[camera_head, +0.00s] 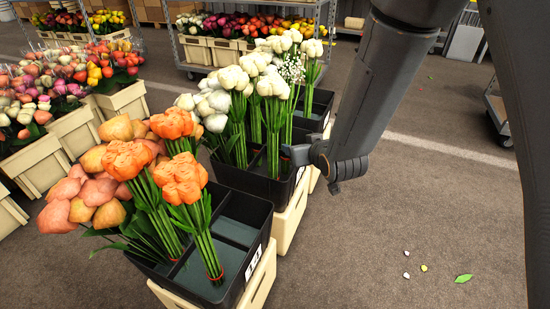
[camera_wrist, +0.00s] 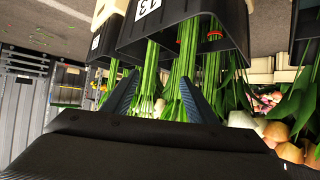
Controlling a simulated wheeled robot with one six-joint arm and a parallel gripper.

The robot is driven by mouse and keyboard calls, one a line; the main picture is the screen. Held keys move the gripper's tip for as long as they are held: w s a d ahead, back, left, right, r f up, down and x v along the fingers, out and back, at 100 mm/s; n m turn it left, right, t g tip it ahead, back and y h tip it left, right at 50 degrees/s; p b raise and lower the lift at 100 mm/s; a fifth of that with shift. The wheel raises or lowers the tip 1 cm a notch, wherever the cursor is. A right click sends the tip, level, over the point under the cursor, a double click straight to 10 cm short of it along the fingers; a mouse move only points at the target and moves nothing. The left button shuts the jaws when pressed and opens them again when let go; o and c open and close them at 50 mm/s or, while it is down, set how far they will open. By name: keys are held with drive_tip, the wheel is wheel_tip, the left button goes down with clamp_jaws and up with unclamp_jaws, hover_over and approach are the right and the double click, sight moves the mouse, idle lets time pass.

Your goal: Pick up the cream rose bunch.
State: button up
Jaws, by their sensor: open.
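Several cream-white bunches with green stems stand upright in the middle black crate (camera_head: 235,180); the nearest to my gripper is a cream bunch (camera_head: 272,84). I cannot tell for sure which one is the rose bunch. My gripper (camera_head: 298,156) is low at the crate's right side, its tip by the rim near this bunch's stems. In the wrist view the fingers of my gripper (camera_wrist: 160,80) are apart, with green stems (camera_wrist: 151,72) between and just ahead of them. Other stems stand close to the right finger. The flower heads of these stems are hidden there by my gripper body.
A front black crate (camera_head: 235,233) holds orange and peach bunches (camera_head: 180,178). Another black crate (camera_head: 322,101) stands behind. Pale bins (camera_head: 75,132) of mixed flowers are at left, and a flower trolley (camera_head: 195,60) is at the back. The floor (camera_head: 400,230) at right is mostly clear.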

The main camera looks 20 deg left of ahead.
sight(276, 152)
drive_tip(key=a+f+b, duration=0.1)
drive_tip(key=a, duration=0.1)
drive_tip(key=a+f+y+b, duration=0.1)
drive_tip(key=a+f, duration=0.1)
drive_tip(key=a+f+n+y+b, duration=0.1)
drive_tip(key=a, duration=0.1)
drive_tip(key=shift+w+f+t, duration=0.15)
drive_tip(key=shift+f+t, duration=0.1)
drive_tip(key=shift+t, duration=0.15)
drive_tip(key=shift+w+a+f+t+y, duration=0.25)
drive_tip(key=shift+w+t+y, duration=0.15)
drive_tip(key=shift+y, duration=0.4)
drive_tip(key=shift+a+f+t, duration=0.15)
drive_tip(key=shift+t, duration=0.15)
drive_tip(key=shift+f+t+y, duration=0.15)
drive_tip(key=shift+t+y, duration=0.35)
drive_tip(key=shift+y, duration=0.4)
drive_tip(key=b+x, duration=0.2)
drive_tip(key=x, duration=0.5)
drive_tip(key=shift+w+a+b, duration=0.2)
drive_tip(key=shift+a+b, duration=0.1)
drive_tip(key=shift+a, duration=0.05)
clamp_jaws()
